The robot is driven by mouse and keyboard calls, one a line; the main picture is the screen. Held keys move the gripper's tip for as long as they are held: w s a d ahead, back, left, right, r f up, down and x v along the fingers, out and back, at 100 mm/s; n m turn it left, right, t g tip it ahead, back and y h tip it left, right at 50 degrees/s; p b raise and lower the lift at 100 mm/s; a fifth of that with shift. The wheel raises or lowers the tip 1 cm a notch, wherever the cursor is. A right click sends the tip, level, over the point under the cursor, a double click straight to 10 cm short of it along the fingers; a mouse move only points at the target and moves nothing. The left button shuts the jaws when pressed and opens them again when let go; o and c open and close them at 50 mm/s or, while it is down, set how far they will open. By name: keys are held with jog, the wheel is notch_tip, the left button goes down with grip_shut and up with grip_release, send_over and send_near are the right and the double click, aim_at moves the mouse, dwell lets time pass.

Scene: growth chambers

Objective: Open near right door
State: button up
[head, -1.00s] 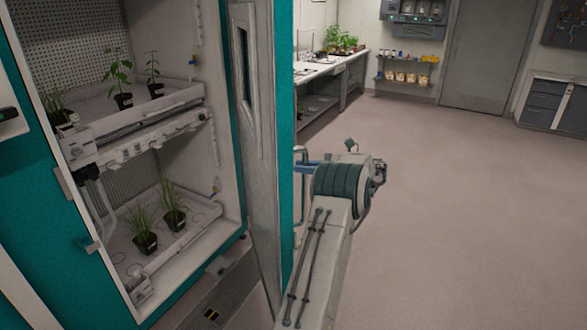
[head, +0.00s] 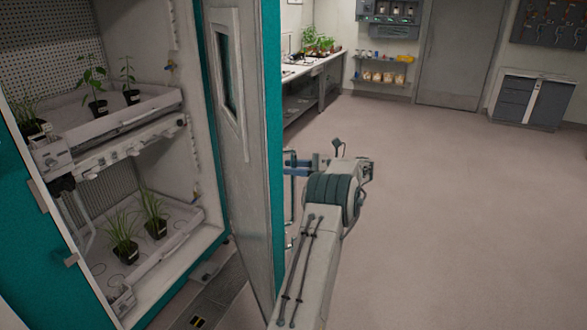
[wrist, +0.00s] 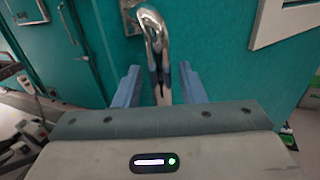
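The near right door (head: 250,150) is a pale panel with a teal outer face and a narrow window. In the head view it stands swung well out from the growth chamber, whose shelves are exposed. My gripper (head: 303,165) is on the door's outer side. In the wrist view, a curved chrome handle (wrist: 156,40) runs down between the two blue fingers of my gripper (wrist: 160,88). The fingers stand apart around the handle, with a visible gap at the left finger. The lower handle is hidden behind the gripper body.
Potted plants stand on the chamber's upper tray (head: 70,140) and lower tray (head: 185,235). A bench with plants (head: 318,65) is at the back, near a grey door (head: 455,55) and a cabinet (head: 530,100). The floor (head: 440,210) on the right is clear.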

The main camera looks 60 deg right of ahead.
jog(key=b+v, duration=0.2)
jog(key=v, duration=1.1)
jog(key=shift+s+d, duration=0.2)
jog(key=shift+s, duration=0.15)
